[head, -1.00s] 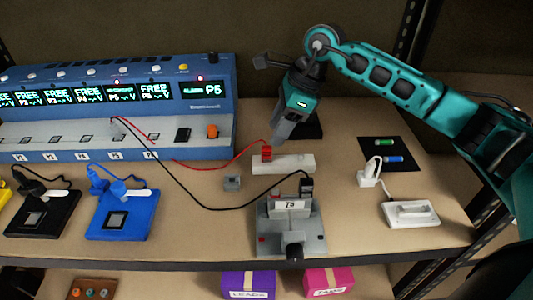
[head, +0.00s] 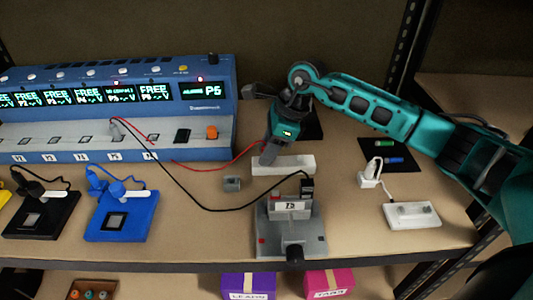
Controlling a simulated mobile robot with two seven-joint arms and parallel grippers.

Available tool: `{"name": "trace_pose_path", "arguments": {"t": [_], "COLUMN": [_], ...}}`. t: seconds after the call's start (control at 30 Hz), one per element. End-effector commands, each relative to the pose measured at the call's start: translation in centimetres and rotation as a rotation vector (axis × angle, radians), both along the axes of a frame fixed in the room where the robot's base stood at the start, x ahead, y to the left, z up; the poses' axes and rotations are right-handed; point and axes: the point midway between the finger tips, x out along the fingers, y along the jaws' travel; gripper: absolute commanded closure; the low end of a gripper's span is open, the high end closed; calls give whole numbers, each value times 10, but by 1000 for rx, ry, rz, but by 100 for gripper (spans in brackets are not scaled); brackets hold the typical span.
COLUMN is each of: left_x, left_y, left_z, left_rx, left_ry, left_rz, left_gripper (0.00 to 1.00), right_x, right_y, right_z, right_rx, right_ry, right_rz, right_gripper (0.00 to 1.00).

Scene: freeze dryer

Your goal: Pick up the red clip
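My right gripper (head: 268,158) points down at the left part of a long white block (head: 297,164) on the table. Its fingers show as one narrow grey shape, so I cannot see whether they are apart or closed. The red clip is not visible; the fingers cover the place where the red wire (head: 240,160) ends. I cannot tell whether the clip is between the fingers. My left gripper is not in view.
A grey fixture (head: 290,235) with a black clip (head: 307,186) stands just in front. A small grey block (head: 232,183) lies to the left. The blue console (head: 185,110) stands at the back left. A white plug (head: 370,172) and white holder (head: 412,215) are at right.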

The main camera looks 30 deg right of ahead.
Motion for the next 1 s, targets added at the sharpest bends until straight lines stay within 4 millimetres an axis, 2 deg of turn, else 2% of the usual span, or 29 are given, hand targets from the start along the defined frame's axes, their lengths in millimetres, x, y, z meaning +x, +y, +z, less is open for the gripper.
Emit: {"name": "trace_pose_path", "arguments": {"t": [0.03,0.3,0.37,0.77,0.87,1.0], "left_x": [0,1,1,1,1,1], "left_y": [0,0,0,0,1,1], "left_z": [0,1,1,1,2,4], "left_rx": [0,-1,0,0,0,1], "left_ry": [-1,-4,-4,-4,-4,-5], "left_rz": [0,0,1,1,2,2], "left_gripper": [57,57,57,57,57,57], "right_x": [0,0,0,1,1,1], "right_y": [0,0,0,0,0,-1], "right_z": [0,1,1,6,15,37], "right_rx": [0,0,0,1,0,-1], "right_ry": [0,0,-1,-3,-4,-6], "right_rz": [0,0,0,-1,0,0], "right_gripper": [70,96,100,100,100,100]}}
